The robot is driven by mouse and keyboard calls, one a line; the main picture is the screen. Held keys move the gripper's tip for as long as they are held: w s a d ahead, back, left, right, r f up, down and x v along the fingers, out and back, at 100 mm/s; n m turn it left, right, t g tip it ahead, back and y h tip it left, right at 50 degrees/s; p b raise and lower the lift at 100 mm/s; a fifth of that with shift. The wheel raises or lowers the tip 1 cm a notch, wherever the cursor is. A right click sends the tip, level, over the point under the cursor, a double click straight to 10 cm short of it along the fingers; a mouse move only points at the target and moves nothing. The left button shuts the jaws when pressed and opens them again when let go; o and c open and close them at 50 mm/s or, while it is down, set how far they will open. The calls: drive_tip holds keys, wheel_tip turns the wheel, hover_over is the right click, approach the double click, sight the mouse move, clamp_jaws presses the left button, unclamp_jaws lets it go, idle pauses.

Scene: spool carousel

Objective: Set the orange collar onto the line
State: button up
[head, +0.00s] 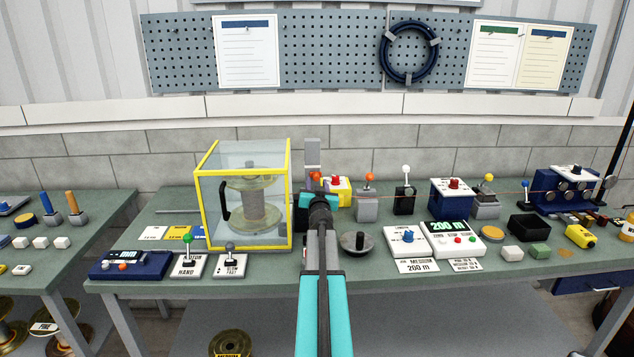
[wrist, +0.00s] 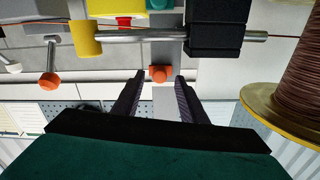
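A small orange piece (wrist: 161,73) shows in the wrist view on a grey upright, between and apparently beyond the tips of my gripper (wrist: 159,79); I cannot tell for sure whether it is the collar. The fingers are apart with a clear gap, and nothing is seen clamped. In the head view, orange also shows (head: 315,176) just beside the end of my arm, which hides much of this spot. A thin reddish line (head: 450,188) runs across the bench devices to the right. A second orange knob (wrist: 50,79) tops a metal lever in the wrist view.
A yellow-framed clear case (head: 199,210) with a spool stands left of my arm; the spool (wrist: 305,85) is close on the wrist view's right. A metal rod with a black block (wrist: 217,28) and yellow cylinder (wrist: 84,38) crosses nearby. Levers and counters crowd the bench's right.

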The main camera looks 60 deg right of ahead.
sight(316, 179)
drive_tip(key=shift+x, duration=1.55)
drive_tip(key=shift+c, duration=0.3)
clamp_jaws()
